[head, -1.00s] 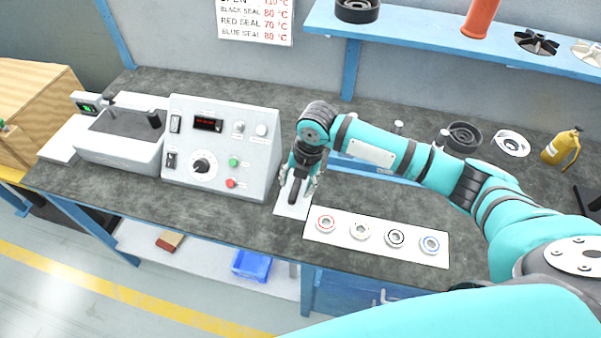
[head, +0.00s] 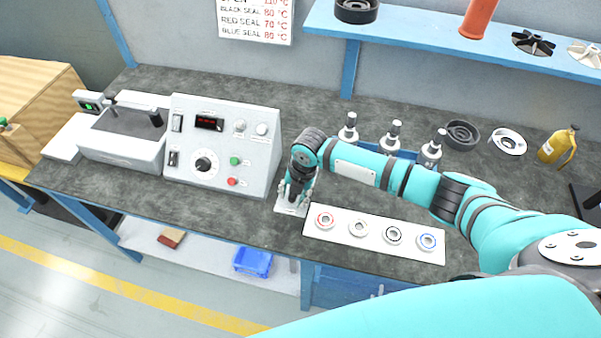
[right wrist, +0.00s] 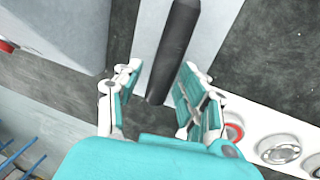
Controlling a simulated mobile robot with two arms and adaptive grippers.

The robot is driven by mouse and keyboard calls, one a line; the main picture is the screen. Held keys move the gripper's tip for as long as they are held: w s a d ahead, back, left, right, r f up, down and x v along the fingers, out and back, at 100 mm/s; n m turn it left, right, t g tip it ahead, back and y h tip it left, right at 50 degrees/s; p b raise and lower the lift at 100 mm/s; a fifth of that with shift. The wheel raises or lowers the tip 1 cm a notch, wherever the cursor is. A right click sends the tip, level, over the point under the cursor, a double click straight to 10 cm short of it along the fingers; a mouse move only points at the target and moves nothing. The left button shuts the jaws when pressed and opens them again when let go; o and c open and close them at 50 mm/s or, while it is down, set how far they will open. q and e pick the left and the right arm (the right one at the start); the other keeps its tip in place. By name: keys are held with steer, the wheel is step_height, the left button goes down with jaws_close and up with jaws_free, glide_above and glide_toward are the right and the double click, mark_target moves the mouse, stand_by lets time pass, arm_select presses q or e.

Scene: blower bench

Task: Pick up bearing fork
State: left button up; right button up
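The bearing fork shows in the right wrist view as a dark bar, its handle (right wrist: 175,50), over a pale plate (right wrist: 215,30). In the head view my right gripper (head: 297,198) points down over that white plate (head: 285,209), between the control box and the bearing strip, and mostly hides the fork. In the right wrist view my right gripper (right wrist: 162,75) is open, with one finger on each side of the dark handle and gaps visible. Whether the fingertips are down at handle height is unclear. My left gripper is not in view.
A control box (head: 222,150) stands close left of my right gripper. A white strip (head: 435,257) with several bearings (head: 358,228) lies to its right. Several metal-topped bottles (head: 391,137) stand behind my right arm. A yellow oil can (head: 557,147) stands at far right.

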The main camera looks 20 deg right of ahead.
jaws_close()
steer(key=shift+w+r, duration=0.1)
stand_by(0.6)
